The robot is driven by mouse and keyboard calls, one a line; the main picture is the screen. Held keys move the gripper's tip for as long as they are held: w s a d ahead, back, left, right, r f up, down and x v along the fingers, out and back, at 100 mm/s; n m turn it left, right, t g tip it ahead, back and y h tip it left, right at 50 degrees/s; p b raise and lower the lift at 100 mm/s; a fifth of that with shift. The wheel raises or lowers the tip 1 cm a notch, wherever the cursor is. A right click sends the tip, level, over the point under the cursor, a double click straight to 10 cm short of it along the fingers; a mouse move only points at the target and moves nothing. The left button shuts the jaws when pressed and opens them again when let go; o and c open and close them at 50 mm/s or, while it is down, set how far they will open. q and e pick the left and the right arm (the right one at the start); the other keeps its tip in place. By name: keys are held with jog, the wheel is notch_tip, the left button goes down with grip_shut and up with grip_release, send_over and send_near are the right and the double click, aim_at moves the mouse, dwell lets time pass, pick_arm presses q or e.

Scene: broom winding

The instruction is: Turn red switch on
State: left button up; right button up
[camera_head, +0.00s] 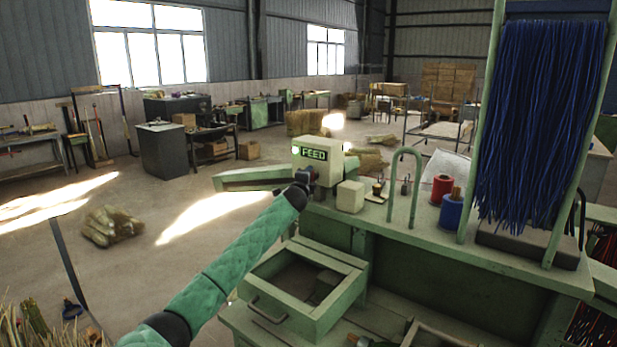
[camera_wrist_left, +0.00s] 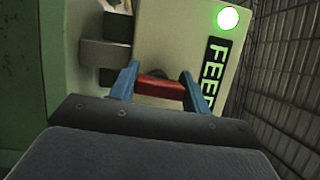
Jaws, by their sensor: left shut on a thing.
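The cream control box (camera_head: 318,160) with the FEED label stands on the green bench, and a green lamp (camera_head: 295,150) is lit on its face. In the left wrist view the lit lamp (camera_wrist_left: 228,18) is beside the FEED label. The red switch (camera_wrist_left: 160,87) sits between the two blue fingers of my left gripper (camera_wrist_left: 160,92), which is shut on it. In the head view my left gripper (camera_head: 305,178) is at the front of the box and hides the switch there. My right gripper is not in view.
The bench top (camera_head: 430,235) holds a cream block (camera_head: 350,196), a green hoop (camera_head: 404,185), a red spool (camera_head: 442,188) and a blue spool (camera_head: 452,210). Blue bristles (camera_head: 540,110) hang at the right. An open drawer (camera_head: 300,285) juts out below my left arm.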

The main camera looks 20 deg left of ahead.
pick_arm(q)
jog(key=shift+f+n, duration=0.1)
jog(key=shift+n, duration=0.2)
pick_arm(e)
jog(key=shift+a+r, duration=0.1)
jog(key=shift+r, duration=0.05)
pick_arm(q)
jog(key=o, duration=1)
jog(key=shift+c, duration=0.2)
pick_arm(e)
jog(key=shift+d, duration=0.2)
pick_arm(q)
jog(key=shift+s+f+b, duration=0.15)
jog(key=shift+s+b, duration=0.25)
jog(key=shift+s, duration=0.15)
jog(key=s+b, duration=0.3)
jog(key=s, duration=0.3)
jog(key=shift+s+d, duration=0.2)
jog(key=shift+s, duration=0.1)
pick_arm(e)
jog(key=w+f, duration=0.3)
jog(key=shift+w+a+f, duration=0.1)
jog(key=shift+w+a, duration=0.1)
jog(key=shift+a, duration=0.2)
